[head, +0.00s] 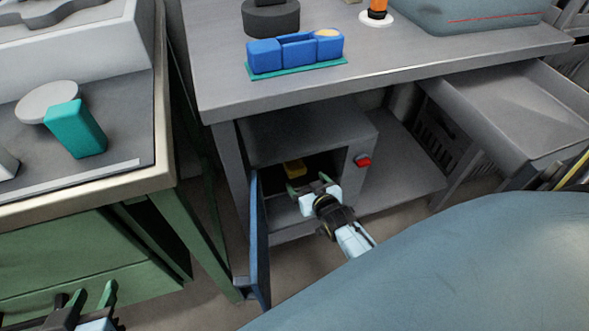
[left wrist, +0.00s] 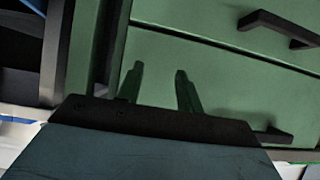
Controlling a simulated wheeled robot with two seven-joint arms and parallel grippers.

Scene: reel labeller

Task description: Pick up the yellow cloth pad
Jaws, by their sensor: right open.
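The yellow cloth pad (head: 294,167) lies inside the open grey cabinet (head: 365,143) under the workbench, in the head view. My right gripper (head: 309,184) is at the cabinet opening, open and empty, its fingertips just in front of the pad. I cannot tell the exact gap between them. My left gripper (head: 92,297) is low at the bottom left, in front of the green drawers. It also shows in the left wrist view (left wrist: 158,82), with its fingers apart and nothing between them.
The cabinet's blue door (head: 260,240) stands open on the left, close to my right gripper. A red knob (head: 363,160) is on the cabinet's right front. A drawer (head: 525,105) hangs open at the right. The green drawer unit (head: 75,260) stands at the left.

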